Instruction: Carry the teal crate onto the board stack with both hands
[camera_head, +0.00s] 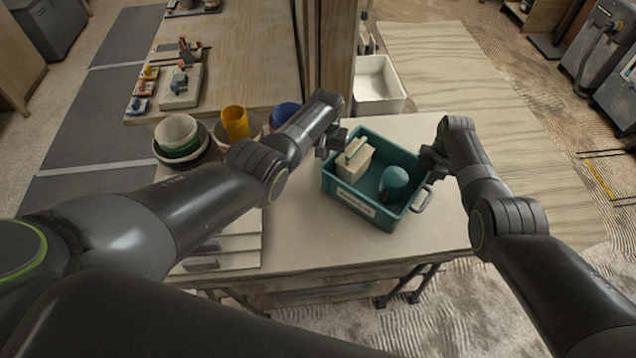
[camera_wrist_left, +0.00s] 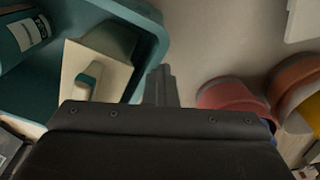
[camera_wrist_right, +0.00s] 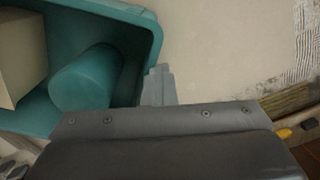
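The teal crate (camera_head: 362,203) stands upright on the pale tabletop, holding a cream block-shaped tool (camera_head: 353,160) and a teal cylinder (camera_head: 394,180). A grey handle (camera_head: 423,200) shows on its right end; my left gripper hides part of its left end. My left gripper (camera_head: 331,144) is at the crate's left end. My right gripper (camera_head: 432,160) is at the right end, behind the visible handle. In both wrist views the fingers (camera_wrist_left: 161,86) (camera_wrist_right: 159,86) lie close beside the crate wall, edge-on, so their opening is unclear.
Nested buckets (camera_head: 178,136) and a yellow cup (camera_head: 236,123) stand left of the crate, beyond my left arm. A white bin (camera_head: 378,85) stands behind the crate. A wooden bench (camera_head: 245,55) with tools is at the back left. The tabletop right of the crate is mostly clear.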

